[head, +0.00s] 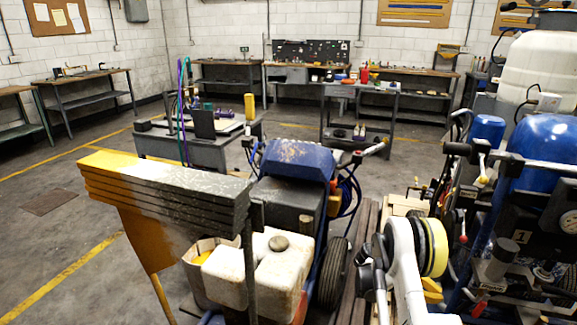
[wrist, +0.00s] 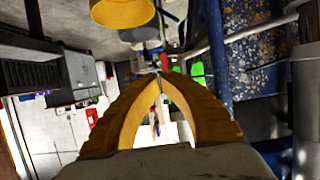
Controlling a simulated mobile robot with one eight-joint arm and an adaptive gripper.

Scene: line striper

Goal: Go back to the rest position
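My gripper (wrist: 159,78) shows in the wrist view as two yellow-brown fingers that arch inward and meet at their tips. Nothing shows held between them. In the head view part of my white arm shows at the lower right, but I cannot make out the gripper there. The line striper, with a blue hood (head: 298,162) and a dirty white tank (head: 265,262), stands in the middle foreground. In the wrist view a speckled blue surface (wrist: 252,40) lies to the right of the fingers.
A stack of yellow and grey boards (head: 165,190) stands at the left front. A machine with a blue tank (head: 545,150) crowds the right side. A low grey table (head: 185,150) and workbenches (head: 335,88) stand behind. The floor (head: 60,225) at left is mostly clear.

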